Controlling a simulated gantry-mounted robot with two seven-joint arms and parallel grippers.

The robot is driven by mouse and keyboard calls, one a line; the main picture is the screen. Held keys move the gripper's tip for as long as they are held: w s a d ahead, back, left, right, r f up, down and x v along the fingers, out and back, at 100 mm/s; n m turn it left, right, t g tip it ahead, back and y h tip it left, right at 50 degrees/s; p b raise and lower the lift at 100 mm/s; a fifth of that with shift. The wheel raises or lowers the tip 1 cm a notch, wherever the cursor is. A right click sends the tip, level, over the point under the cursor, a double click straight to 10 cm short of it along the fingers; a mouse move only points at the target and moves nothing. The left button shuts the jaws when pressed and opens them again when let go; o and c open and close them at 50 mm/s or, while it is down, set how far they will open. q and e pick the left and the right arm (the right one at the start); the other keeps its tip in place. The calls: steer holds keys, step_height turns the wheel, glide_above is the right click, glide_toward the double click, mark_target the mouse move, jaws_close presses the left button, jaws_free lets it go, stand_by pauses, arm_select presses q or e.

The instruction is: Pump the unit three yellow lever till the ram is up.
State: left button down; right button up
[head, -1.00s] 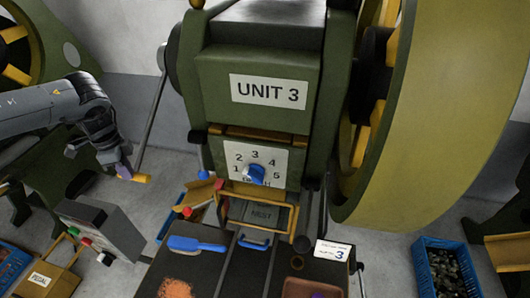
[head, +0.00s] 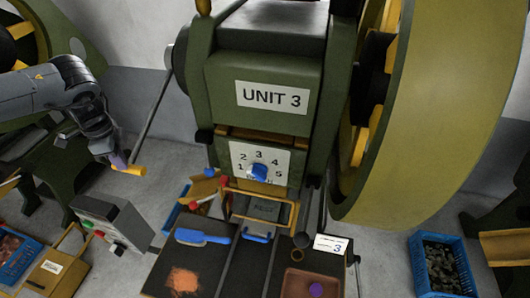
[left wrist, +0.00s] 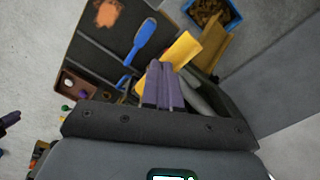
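The unit three press (head: 270,60) stands in the middle of the head view under a "UNIT 3" label. Its lever is a grey rod (head: 153,115) down its left side, ending in a yellow handle (head: 133,170). My left gripper (head: 121,161) is at that handle. In the left wrist view its purple fingers (left wrist: 164,85) are close together around the handle (left wrist: 184,48), whose yellow end sticks out past them. I cannot make out the ram's height behind the yellow guard frame (head: 293,214). My right gripper is outside the head view; a dark purple-tipped piece at the left wrist view's left edge may be it.
A numbered dial with a blue knob (head: 258,172) is on the press front. The bench (head: 160,262) holds a blue brush (head: 203,237) and a brown tray (head: 290,290). A grey control box (head: 115,222) stands below the handle. A large flywheel (head: 430,110) fills the right side.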

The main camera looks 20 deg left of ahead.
mark_target(130, 161)
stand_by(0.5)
arm_select(q)
steer(key=shift+w+f+b, duration=0.45)
steer(key=shift+f+b, duration=0.05)
steer(key=shift+f, duration=0.05)
steer(key=shift+w+d, duration=0.1)
steer(key=f+b, duration=0.1)
steer(key=f, duration=0.1)
steer(key=w+f+b, duration=0.1)
steer(key=shift+w+f+b, duration=0.2)
steer(key=shift+f+b, duration=0.2)
steer(key=shift+w+a+f+b, duration=0.15)
steer(key=shift+w+f+b, duration=0.15)
steer(key=shift+f, duration=0.1)
steer(key=shift+w+a+f+b, duration=0.15)
steer(key=shift+f+b, duration=0.1)
steer(key=shift+f, duration=0.25)
